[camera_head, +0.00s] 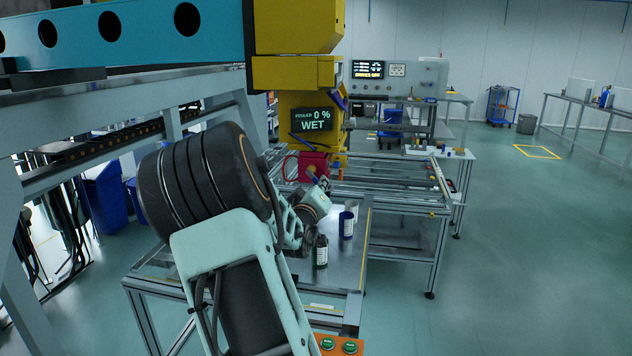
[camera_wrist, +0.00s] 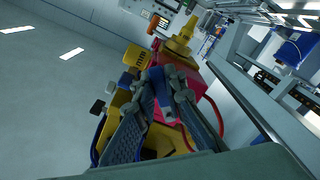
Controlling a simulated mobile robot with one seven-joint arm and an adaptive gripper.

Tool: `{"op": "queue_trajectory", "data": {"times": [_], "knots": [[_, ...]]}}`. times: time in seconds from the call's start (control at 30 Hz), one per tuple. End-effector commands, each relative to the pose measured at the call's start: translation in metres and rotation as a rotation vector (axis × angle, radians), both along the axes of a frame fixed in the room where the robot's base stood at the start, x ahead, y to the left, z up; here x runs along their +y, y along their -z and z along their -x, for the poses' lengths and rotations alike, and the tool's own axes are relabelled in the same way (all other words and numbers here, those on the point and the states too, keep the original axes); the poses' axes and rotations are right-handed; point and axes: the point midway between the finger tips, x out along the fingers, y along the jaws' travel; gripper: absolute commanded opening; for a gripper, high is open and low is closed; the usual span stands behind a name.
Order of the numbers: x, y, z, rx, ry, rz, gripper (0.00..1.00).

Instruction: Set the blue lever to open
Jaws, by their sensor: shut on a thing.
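The blue lever (camera_wrist: 162,97) shows in the wrist view between the fingertips of my gripper (camera_wrist: 163,84), in front of a red housing (camera_wrist: 207,108). My gripper is shut on it. In the head view the red housing (camera_head: 308,165) sits low on the yellow machine column. My gripper (camera_head: 321,184) reaches to its front there. My own arm and fingers hide most of the lever, so its exact angle is hard to tell.
A dark display (camera_head: 313,119) on the column reads 0 % WET. A steel table (camera_head: 340,275) below my arm holds a dark bottle (camera_head: 321,251) and a blue-and-white container (camera_head: 346,225). A blue beam (camera_head: 150,32) crosses the upper left.

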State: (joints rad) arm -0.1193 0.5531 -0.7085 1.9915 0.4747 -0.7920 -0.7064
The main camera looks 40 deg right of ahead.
Motion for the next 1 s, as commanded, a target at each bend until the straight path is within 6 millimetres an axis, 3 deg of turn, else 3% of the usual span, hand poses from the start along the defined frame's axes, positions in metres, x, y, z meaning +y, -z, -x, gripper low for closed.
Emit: {"op": "queue_trajectory", "data": {"times": [0.6, 1.0], "knots": [[-0.008, -0.024, 0.009, 0.436, -0.001, 0.373, 0.00], [-0.009, -0.032, 0.011, 0.611, -0.002, 0.522, 0.00]]}}
